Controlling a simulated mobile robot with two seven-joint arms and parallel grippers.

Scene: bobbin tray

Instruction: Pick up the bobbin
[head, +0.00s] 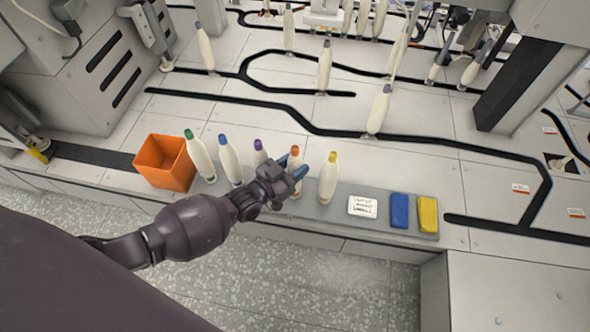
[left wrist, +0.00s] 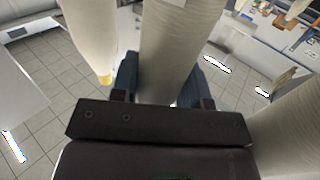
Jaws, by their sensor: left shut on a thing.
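My left gripper (head: 294,169) is shut on the orange-topped bobbin (head: 295,152), a cream bobbin in the front row. Its blue fingers sit on either side of the wound body; the left wrist view shows this bobbin (left wrist: 168,45) between them. The arm hides part of its lower end, so I cannot tell whether it touches the tray. The yellow-topped bobbin (head: 328,180) stands just to the right. The purple-topped bobbin (head: 259,150), partly hidden by the gripper, the blue-topped bobbin (head: 230,162) and the green-topped bobbin (head: 200,157) stand to the left. My right gripper is not in view.
The grey tray (head: 305,210) lies along the bench's front edge. An orange bin (head: 163,165) is at its left end. A white label card (head: 362,207), a blue block (head: 399,211) and a yellow block (head: 428,215) are at its right. More bobbins stand on the black track behind.

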